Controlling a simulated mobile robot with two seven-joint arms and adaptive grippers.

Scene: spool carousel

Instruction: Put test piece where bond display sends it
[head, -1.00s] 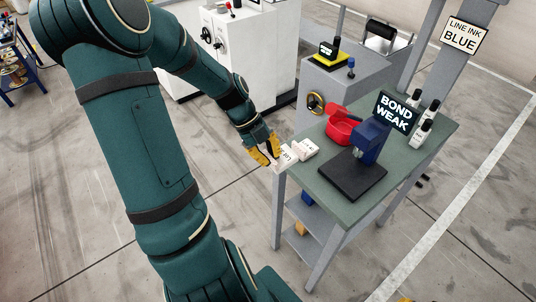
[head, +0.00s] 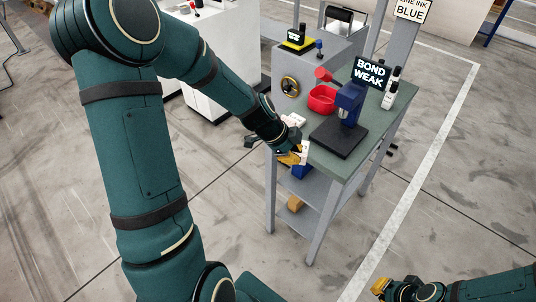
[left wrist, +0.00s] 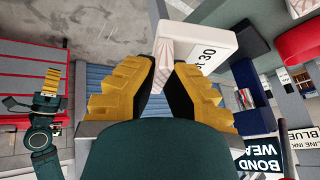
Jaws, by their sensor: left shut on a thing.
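The bond display (head: 370,73) reads "BOND WEAK" and stands behind the blue press (head: 349,103) on the green-topped table (head: 352,165). My left gripper (head: 299,157) is at the table's left edge, shut on a white test piece (head: 304,153). In the left wrist view the test piece (left wrist: 206,40) is between the yellow fingertips (left wrist: 170,72), and its label ends in "30". A red bin (head: 322,99) is on the table. A blue bin (head: 302,172) and an orange-yellow bin (head: 295,203) are on shelves below. My right gripper (head: 381,287) is low at the right; its opening is unclear.
Another white block (head: 293,119) lies at the table's left corner. Dark-and-white bottles (head: 391,91) stand at the back right. A grey cabinet with a brass handwheel (head: 290,87) adjoins the table. A sign (head: 410,11) reads "BLUE". The floor left of the table is open.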

